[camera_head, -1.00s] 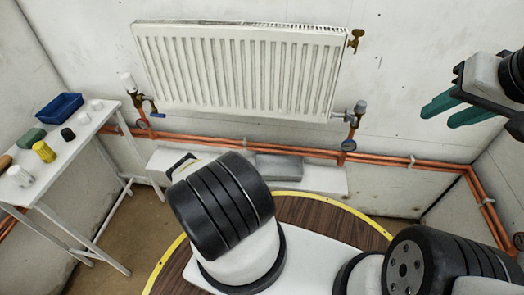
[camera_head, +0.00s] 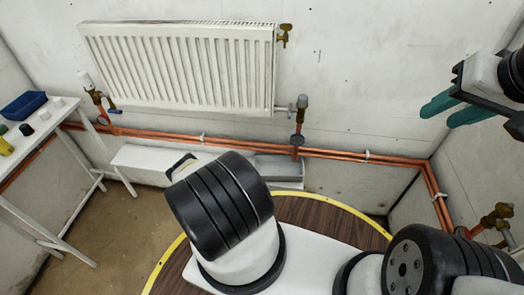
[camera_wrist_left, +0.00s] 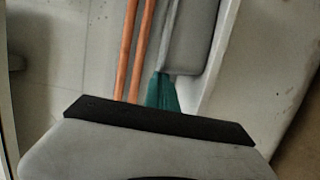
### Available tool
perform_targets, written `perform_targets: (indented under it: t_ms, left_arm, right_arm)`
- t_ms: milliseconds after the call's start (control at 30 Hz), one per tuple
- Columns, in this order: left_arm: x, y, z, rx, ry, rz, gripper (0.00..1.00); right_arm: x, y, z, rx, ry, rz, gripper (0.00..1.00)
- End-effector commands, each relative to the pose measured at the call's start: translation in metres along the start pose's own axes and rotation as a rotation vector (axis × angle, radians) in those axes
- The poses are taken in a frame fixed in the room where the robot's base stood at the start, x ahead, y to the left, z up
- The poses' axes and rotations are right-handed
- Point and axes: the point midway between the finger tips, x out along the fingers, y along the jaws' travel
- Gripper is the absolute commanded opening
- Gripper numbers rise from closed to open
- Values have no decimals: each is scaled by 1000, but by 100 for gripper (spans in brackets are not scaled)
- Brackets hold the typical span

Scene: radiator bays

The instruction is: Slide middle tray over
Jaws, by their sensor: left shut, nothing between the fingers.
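The grey tray (camera_head: 280,167) is below the radiator, at the right end of a low white ledge (camera_head: 140,160). Its left part is hidden behind my left arm in the head view. In the left wrist view the tray (camera_wrist_left: 190,38) shows at the top middle. My left gripper (camera_wrist_left: 164,92) is shut and empty, its green fingertips at the tray's near end; I cannot tell whether they touch. In the head view my left gripper is hidden behind its arm. My right gripper (camera_head: 453,110) is raised at the upper right, fingers apart, empty, far from the tray.
A white radiator (camera_head: 185,68) hangs on the wall above. Copper pipes (camera_head: 340,155) run behind the tray. Brass valves (camera_head: 495,218) stick out at the lower right. A white side table (camera_head: 40,135) with a blue bin (camera_head: 24,105) stands left. Brown floor is open between.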

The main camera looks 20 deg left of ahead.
Motion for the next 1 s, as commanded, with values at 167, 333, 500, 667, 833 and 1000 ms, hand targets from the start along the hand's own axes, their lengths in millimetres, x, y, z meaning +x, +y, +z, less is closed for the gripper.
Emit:
perform_targets:
  t_ms: [167, 333, 500, 667, 833, 1000]
  left_arm:
    - [0, 0, 0, 0, 0, 0, 0]
    - [-1, 0, -5, 1, 0, 0, 0]
    - [-6, 0, -26, 3, -5, -1, 0]
    - [-36, -1, -33, -4, -7, -3, 0]
    - [-73, 0, -34, -2, -7, -2, 0]
    - [-97, 0, -33, 0, -10, -1, 0]
  right_arm:
    - [0, 0, 0, 0, 0, 0, 36]
    - [0, 0, 0, 0, 0, 0, 36]
    - [0, 0, 0, 0, 0, 0, 36]
    - [0, 0, 0, 0, 0, 0, 36]
    - [0, 0, 0, 0, 0, 0, 36]
    - [0, 0, 0, 0, 0, 0, 36]
